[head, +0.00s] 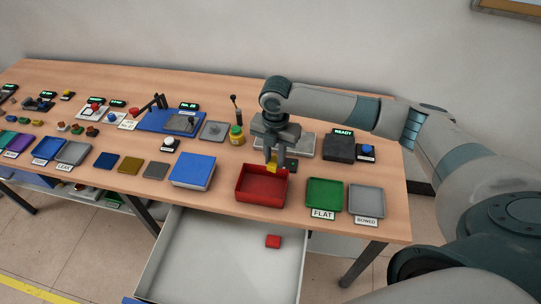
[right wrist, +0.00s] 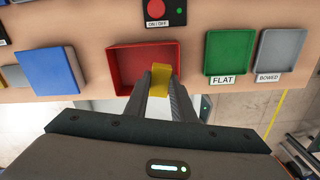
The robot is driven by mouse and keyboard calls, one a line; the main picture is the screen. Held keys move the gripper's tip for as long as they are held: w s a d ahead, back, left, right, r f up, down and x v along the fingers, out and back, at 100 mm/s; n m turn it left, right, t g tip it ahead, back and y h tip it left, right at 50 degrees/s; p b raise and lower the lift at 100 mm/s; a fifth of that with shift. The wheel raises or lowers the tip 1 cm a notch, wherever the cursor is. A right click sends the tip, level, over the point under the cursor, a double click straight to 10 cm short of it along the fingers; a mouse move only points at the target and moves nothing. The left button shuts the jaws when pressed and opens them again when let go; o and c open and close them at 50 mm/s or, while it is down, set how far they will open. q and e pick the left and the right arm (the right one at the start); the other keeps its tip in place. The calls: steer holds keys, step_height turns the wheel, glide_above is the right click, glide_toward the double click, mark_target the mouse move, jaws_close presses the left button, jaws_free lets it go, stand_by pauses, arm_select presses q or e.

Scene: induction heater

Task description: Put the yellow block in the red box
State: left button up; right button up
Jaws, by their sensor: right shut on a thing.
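The yellow block (head: 272,168) is between the fingers of my right gripper (head: 272,160), which is shut on it. In the head view the block shows at the back part of the red box (head: 262,199). In the right wrist view, the yellow block (right wrist: 160,80) is at the fingertips of my right gripper (right wrist: 161,78), and the red box (right wrist: 122,62) lies beyond and around it. I cannot tell whether the block touches the box. The rest of the box floor looks empty. My left gripper is not in view.
A green tray (head: 324,193) marked FLAT and a grey tray (head: 366,200) marked BOWED stand to the right of the box. A blue block-like case (head: 192,170) stands to its left. Below the table edge, an open drawer (head: 210,250) holds a small red block (head: 273,241).

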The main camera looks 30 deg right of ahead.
mark_target(277, 186)
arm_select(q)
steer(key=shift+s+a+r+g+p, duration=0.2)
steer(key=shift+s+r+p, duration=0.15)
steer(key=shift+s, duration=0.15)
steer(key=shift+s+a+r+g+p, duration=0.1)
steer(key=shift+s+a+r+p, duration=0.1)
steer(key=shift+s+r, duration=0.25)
arm_select(e)
steer(key=shift+w+d+n, duration=0.2)
steer(key=shift+d+n, duration=0.45)
steer(key=shift+n, duration=0.55)
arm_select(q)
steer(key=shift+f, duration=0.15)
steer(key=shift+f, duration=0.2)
arm_select(e)
steer(key=shift+f, duration=0.2)
